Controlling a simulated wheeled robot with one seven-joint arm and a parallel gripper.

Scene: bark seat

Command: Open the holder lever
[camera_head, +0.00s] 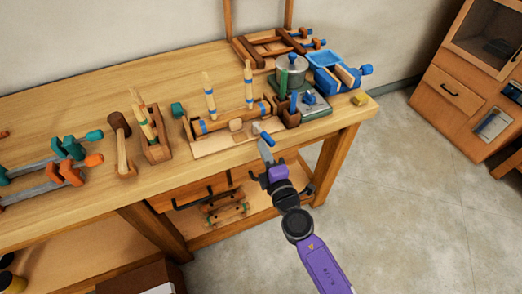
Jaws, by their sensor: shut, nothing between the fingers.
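A wooden holder (222,121) with blue bands lies on a thin pale board (210,145) near the bench's front edge. Two upright wooden sticks with blue bands, one at left (209,95) and one at right (248,85), rise by it. A short blue piece (267,138) is at the board's right front; I cannot tell whether it is the holder's lever. My gripper (264,149), on a purple and black arm, has its grey fingers pressed together at the bench's front edge, just in front of the blue piece. Whether they touch it is unclear.
A pot (291,73), a grey box with a blue knob (313,103) and a blue vise (335,75) crowd the bench's right end. A wooden block with sticks (152,135), a mallet (121,140) and clamps (60,170) stand left. Open floor (430,200) lies right.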

